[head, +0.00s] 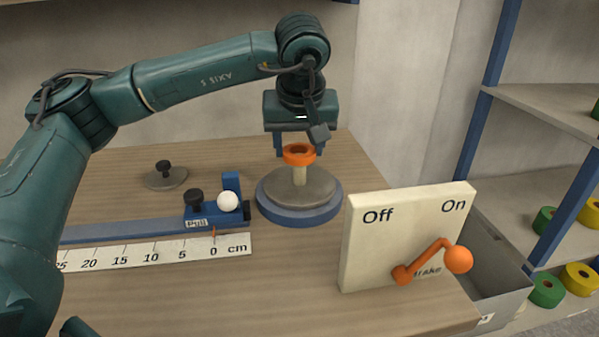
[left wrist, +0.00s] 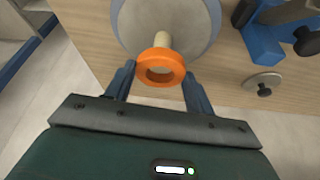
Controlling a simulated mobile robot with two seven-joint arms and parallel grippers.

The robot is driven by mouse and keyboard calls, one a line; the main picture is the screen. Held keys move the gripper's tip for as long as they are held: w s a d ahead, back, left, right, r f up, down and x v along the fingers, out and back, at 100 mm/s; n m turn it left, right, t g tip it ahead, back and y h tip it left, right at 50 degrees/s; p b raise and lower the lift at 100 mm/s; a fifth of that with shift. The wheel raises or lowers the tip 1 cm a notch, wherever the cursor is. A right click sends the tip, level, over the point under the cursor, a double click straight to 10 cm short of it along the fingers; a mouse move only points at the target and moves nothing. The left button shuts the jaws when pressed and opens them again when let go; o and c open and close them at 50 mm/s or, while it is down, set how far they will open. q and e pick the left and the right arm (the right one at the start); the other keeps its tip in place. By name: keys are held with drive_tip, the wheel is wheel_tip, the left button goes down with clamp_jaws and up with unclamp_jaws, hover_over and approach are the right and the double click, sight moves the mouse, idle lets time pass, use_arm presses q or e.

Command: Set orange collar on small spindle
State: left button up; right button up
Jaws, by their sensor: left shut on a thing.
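The orange collar (head: 299,154) is between the fingers of my left gripper (head: 296,148), which is shut on it; it also shows in the left wrist view (left wrist: 160,66). The small spindle (head: 299,175) is a pale upright post on a round grey disc (head: 321,187) with a blue base. In the head view the collar is level at the spindle's top end. In the left wrist view the spindle (left wrist: 162,40) shows beyond the collar's rim. I cannot tell whether the collar is around the tip or just above it. My right gripper is not in view.
A cream Off/On panel (head: 375,245) with an orange lever (head: 430,258) stands right of the spindle. A blue slide with a white ball (head: 228,201) and a cm ruler (head: 130,256) lie left. A grey knobbed disc (head: 165,178) is behind. Shelves with tape rolls stand right.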

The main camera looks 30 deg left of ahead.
sight(300, 163)
use_arm(q)
wheel_tip(300, 163, down, 5)
drive_tip(key=shift+r+b, duration=0.1)
drive_tip(key=shift+b, duration=0.2)
drive_tip(key=shift+f, duration=0.25)
drive_tip(key=shift+f, duration=0.2)
drive_tip(key=o, duration=0.9)
drive_tip(key=shift+r, duration=0.1)
drive_tip(key=shift+o, duration=0.2)
